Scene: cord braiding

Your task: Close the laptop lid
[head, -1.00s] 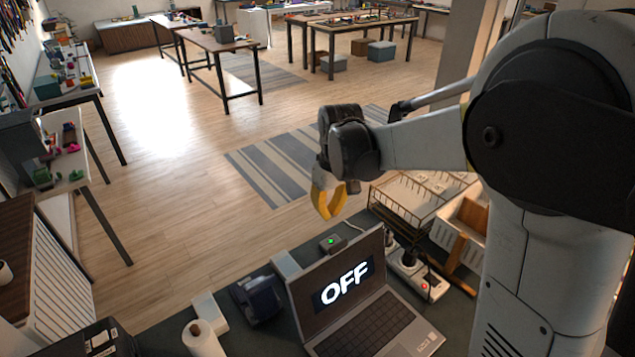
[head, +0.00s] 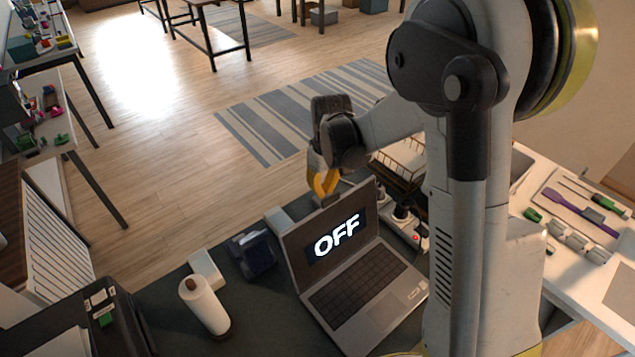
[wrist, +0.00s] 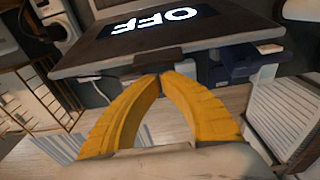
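The laptop (head: 350,285) stands on a dark table with its lid (head: 322,240) raised and "OFF" on the screen. The lid's screen side also shows upside down in the wrist view (wrist: 215,38). My gripper (head: 325,195) is at the lid's top edge, on the far side of the laptop in the head view. In the wrist view its yellow fingers (wrist: 163,76) meet at the tips, shut with nothing between them. The tips are right by a dark tab on the lid's edge (wrist: 180,60); I cannot tell whether they touch it.
A power strip (head: 408,228) with a red light is right of the laptop, beside a wire rack (head: 400,160). A dark blue object (head: 253,254) and a white roll (head: 205,305) stand to the left. A white counter with tools (head: 580,220) is at right.

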